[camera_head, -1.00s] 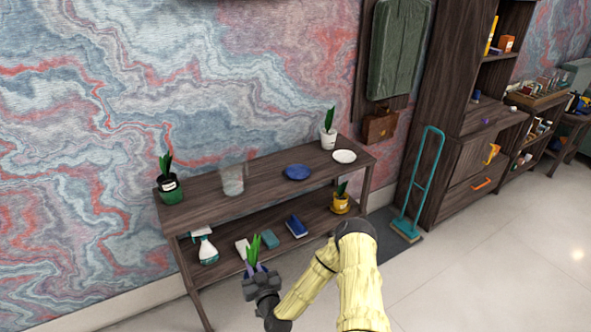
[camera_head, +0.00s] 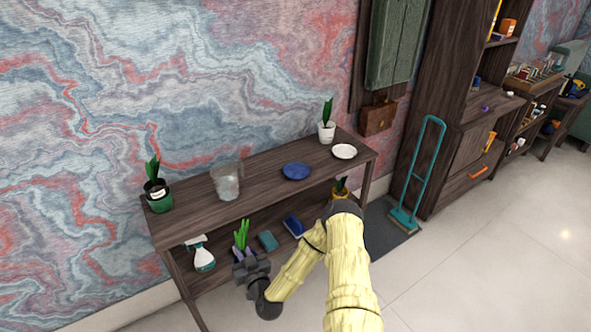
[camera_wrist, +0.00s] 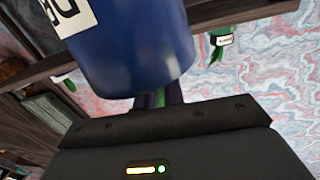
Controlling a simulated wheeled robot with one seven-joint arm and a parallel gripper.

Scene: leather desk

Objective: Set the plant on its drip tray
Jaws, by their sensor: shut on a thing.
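My gripper (camera_head: 243,258) is shut on a plant with green leaves (camera_head: 241,232) in a blue-purple pot. I hold it in front of the lower shelf. In the wrist view the blue pot (camera_wrist: 130,50) fills the upper middle, with part of a white label, and a bit of green shows between my dark fingers (camera_wrist: 158,100). A blue saucer (camera_head: 297,171) lies empty on the top board, and a white saucer (camera_head: 344,151) lies empty to its right. Which one is the drip tray is not marked; the blue one resembles the pot's colour.
On the top board (camera_head: 262,196) stand a green-potted plant (camera_head: 158,203), a clear pitcher (camera_head: 228,190) and a white-potted plant (camera_head: 327,132). Below are a spray bottle (camera_head: 203,258), a teal block (camera_head: 268,241), a blue item (camera_head: 294,225) and a yellow-potted plant (camera_head: 339,192), partly hidden by my arm.

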